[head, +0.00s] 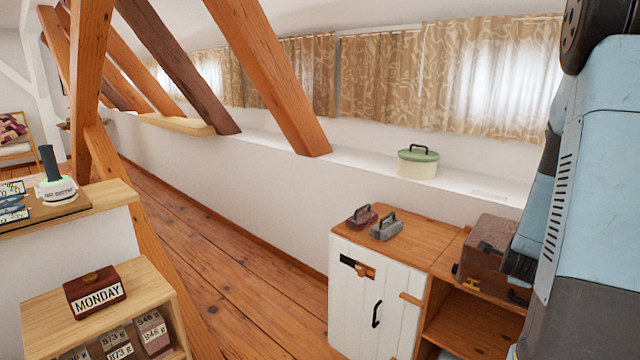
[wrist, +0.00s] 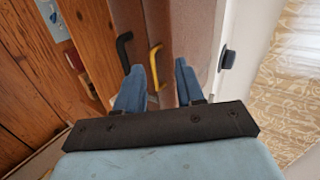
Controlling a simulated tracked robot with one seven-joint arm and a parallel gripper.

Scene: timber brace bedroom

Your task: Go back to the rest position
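My gripper (wrist: 158,78) shows in the wrist view with two blue fingers spread apart and nothing held between them. A black handle (wrist: 124,48) and a yellow handle (wrist: 154,66) lie beyond the fingertips, against a brown surface; I cannot tell whether a finger touches them. In the head view my blue and dark grey arm fills the right edge, and its lower part overlaps a brown case (head: 487,246) on the wooden cabinet. The fingertips are not clear in the head view.
A green-lidded pot (head: 418,163) stands on the ledge. A MONDAY box (head: 95,292) sits on the left shelf. Slanted beams cross the left; wooden floor (head: 235,265) between is clear.

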